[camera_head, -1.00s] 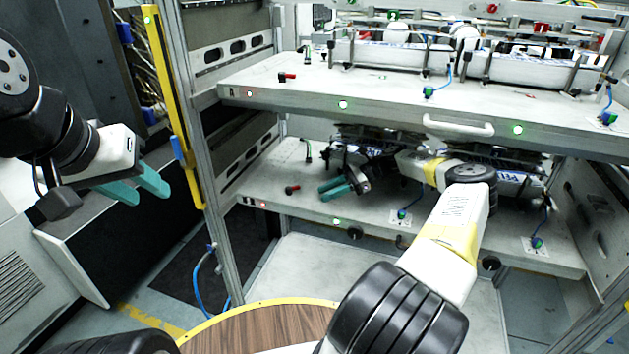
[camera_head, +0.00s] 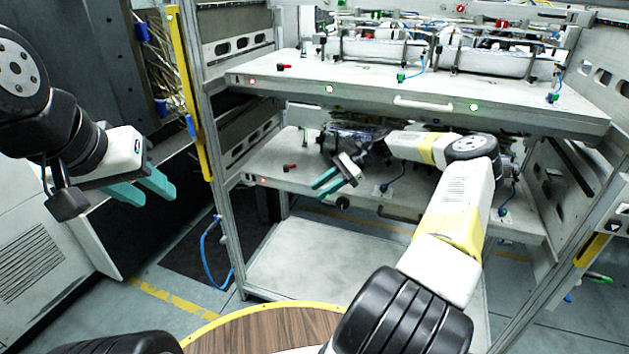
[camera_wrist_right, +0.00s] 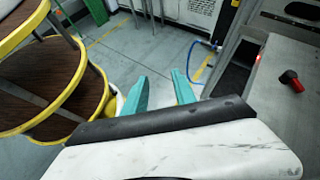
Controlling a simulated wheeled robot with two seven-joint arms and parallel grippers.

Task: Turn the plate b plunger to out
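The plate b plunger (camera_head: 290,167) is a small knob with red and black parts on the lower plate (camera_head: 262,160), near its left end. I take this lower plate as plate b because the upper one carries an A mark. The plunger also shows in the right wrist view (camera_wrist_right: 291,80), at the right side. My right gripper (camera_head: 324,184) is open and empty near the lower plate's front edge, to the right of the plunger and apart from it. Its teal fingers show in the right wrist view (camera_wrist_right: 160,82). My left gripper (camera_head: 158,190) is open and empty, left of the rack.
The upper plate (camera_head: 380,88) has a similar red and black plunger (camera_head: 284,67) and a white handle (camera_head: 423,103). A yellow upright (camera_head: 190,90) stands at the rack's left. A round wood-topped table (camera_head: 265,330) is in front. A blue hose (camera_head: 210,262) hangs at lower left.

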